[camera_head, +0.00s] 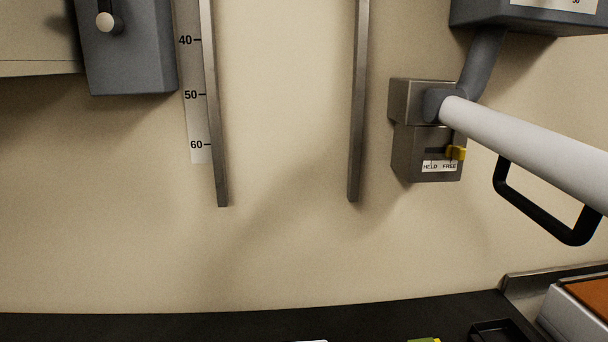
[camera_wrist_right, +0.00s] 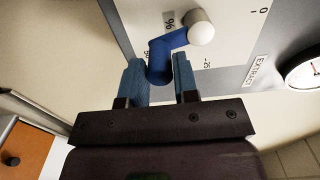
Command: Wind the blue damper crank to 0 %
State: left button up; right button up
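The blue damper crank (camera_wrist_right: 165,50) shows in the right wrist view, on a pale panel with a percent scale. It has a white round knob (camera_wrist_right: 200,28) at its upper right end. The scale's 0 mark (camera_wrist_right: 263,11) is at the upper right and a 25 mark (camera_wrist_right: 207,63) is lower, right of the crank. My right gripper (camera_wrist_right: 159,68) has its two blue fingertips apart, one on each side of the crank's lower rounded end. Whether they touch it cannot be told. The knob lies outside the fingers. The head view shows neither the crank nor either gripper.
A round dial (camera_wrist_right: 306,72) and an EXTRACT label (camera_wrist_right: 256,71) are right of the scale. In the head view, a white bar (camera_head: 530,145) with a black handle juts out at right, beside a HELD/FREE box (camera_head: 425,140). Two metal rails hang on the wall.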

notch_tip(320, 180, up, 8)
jog(key=d, duration=0.2)
jog(key=shift+s+a+r, duration=0.1)
jog(key=shift+a+r, duration=0.05)
jog(key=shift+a, duration=0.8)
jog(key=shift+s+a+r, duration=0.1)
jog(key=shift+a+r, duration=0.1)
jog(key=shift+a, duration=0.7)
jog(key=shift+a+r, duration=0.15)
jog(key=shift+a, duration=0.8)
jog(key=o, duration=0.5)
jog(key=shift+s+d+b, duration=0.2)
jog(key=shift+s+b, duration=0.25)
jog(key=shift+s, duration=1.55)
jog(key=shift+s+d+b, duration=0.2)
jog(key=shift+s+b, duration=0.2)
jog(key=shift+s, duration=1.55)
